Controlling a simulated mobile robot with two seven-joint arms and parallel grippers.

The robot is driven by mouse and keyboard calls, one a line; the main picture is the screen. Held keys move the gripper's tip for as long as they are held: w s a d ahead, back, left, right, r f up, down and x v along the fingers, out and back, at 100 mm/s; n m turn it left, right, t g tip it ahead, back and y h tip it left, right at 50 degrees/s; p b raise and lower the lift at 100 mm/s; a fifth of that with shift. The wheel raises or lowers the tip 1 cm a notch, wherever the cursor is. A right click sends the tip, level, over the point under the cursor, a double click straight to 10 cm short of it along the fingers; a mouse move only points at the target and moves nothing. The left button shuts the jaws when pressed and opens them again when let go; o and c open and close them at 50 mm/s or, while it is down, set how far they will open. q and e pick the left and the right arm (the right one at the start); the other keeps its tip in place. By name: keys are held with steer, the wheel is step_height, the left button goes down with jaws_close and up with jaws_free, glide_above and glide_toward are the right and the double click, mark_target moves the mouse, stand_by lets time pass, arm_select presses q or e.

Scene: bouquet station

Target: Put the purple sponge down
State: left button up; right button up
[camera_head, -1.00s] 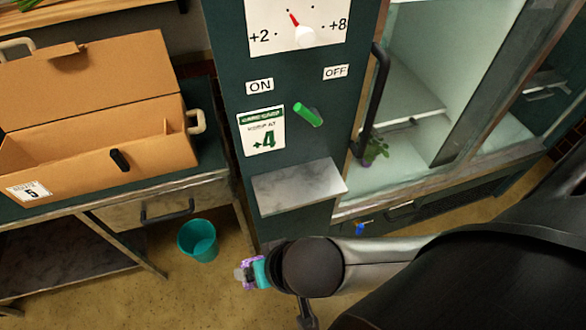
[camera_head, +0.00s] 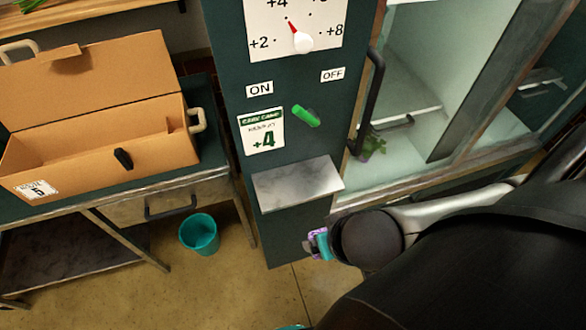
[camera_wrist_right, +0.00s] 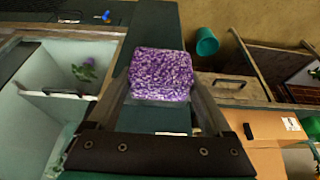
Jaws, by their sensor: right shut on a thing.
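The purple sponge (camera_wrist_right: 162,72) is a speckled block in the middle of the right wrist view, held between the two fingers of my right gripper (camera_wrist_right: 162,90). In the head view my right gripper (camera_head: 320,243) is below and a little right of a small grey marbled ledge (camera_head: 298,185) on the dark green panel. Only a small purple bit of the sponge (camera_head: 311,243) shows there; my arm hides the rest. The sponge is in the air, apart from any surface I can make out. My left gripper is not in view.
A glass-doored cooler (camera_head: 430,90) with a black handle stands right of the panel. A green lever (camera_head: 306,116) is above the ledge. An open cardboard box (camera_head: 100,130) sits on the left table. A teal bucket (camera_head: 199,233) is on the floor. The ledge is bare.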

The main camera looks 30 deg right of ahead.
steer(key=w+d+b, duration=0.1)
steer(key=w+b, duration=0.2)
steer(key=w, duration=0.3)
steer(key=w+d+b, duration=0.2)
steer(key=w+b, duration=0.2)
steer(key=w, duration=0.2)
steer(key=w+d+f+b, duration=0.1)
steer(key=w+b, duration=0.3)
steer(key=w, duration=0.2)
steer(key=shift+w+d+f, duration=0.1)
steer(key=shift+w+d, duration=0.1)
steer(key=shift+w, duration=0.15)
steer(key=shift+f, duration=0.65)
step_height(320, 180, down, 4)
steer(key=shift+w+d+f, duration=0.1)
steer(key=shift+w, duration=0.05)
steer(key=o, duration=1)
steer(key=shift+c, duration=0.2)
